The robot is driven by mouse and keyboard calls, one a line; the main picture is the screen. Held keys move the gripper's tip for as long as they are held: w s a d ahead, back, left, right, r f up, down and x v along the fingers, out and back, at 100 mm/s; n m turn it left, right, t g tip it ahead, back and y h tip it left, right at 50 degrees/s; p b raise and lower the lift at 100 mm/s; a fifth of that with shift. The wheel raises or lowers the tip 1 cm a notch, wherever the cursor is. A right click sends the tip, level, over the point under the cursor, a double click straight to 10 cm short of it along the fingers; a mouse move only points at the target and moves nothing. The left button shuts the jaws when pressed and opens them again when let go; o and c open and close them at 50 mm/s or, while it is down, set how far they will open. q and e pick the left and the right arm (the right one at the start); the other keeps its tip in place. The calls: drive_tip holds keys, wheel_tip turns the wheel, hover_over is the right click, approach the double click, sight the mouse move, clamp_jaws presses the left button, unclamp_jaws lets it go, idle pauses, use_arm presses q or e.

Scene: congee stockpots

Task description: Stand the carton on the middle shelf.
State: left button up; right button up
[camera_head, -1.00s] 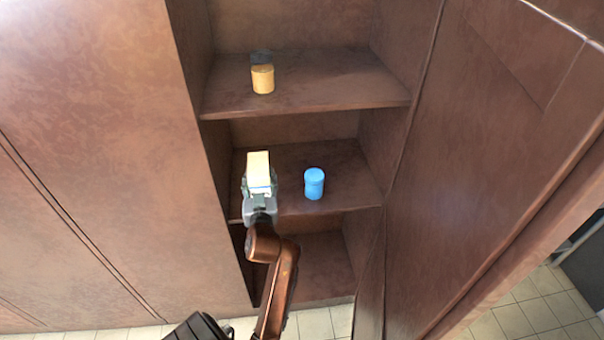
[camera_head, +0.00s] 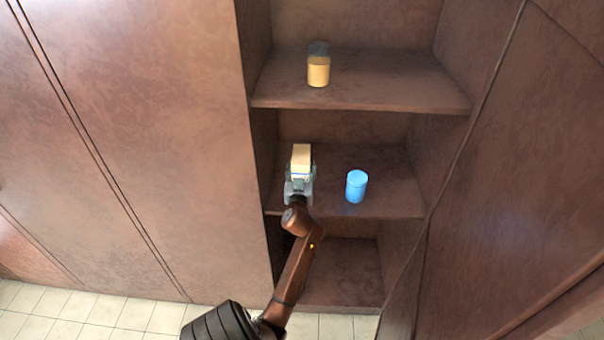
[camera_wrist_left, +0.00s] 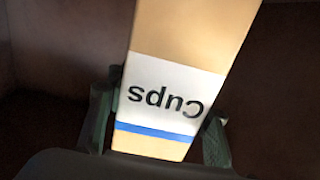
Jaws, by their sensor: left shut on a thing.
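The carton (camera_head: 302,157) is tan with a white band and a blue stripe. In the left wrist view the carton (camera_wrist_left: 182,80) shows the word "Cups" upside down. My left gripper (camera_head: 300,178) is shut on the carton, with one finger on each side of it. It holds the carton at the left part of the middle shelf (camera_head: 392,197), close to the left wall. Whether the carton's base touches the shelf is hidden by the gripper. My right gripper is not in view.
A blue canister (camera_head: 356,187) stands on the middle shelf, right of the carton. A jar with yellow-orange contents (camera_head: 318,66) stands on the upper shelf (camera_head: 400,92). The lower compartment (camera_head: 345,268) looks empty. An open cabinet door (camera_head: 530,170) stands at the right.

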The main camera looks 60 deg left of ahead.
use_arm(q)
drive_tip(key=shift+f, duration=1.45)
drive_tip(key=shift+f+b, duration=0.15)
drive_tip(key=shift+b, duration=0.25)
drive_tip(key=o, duration=1.4)
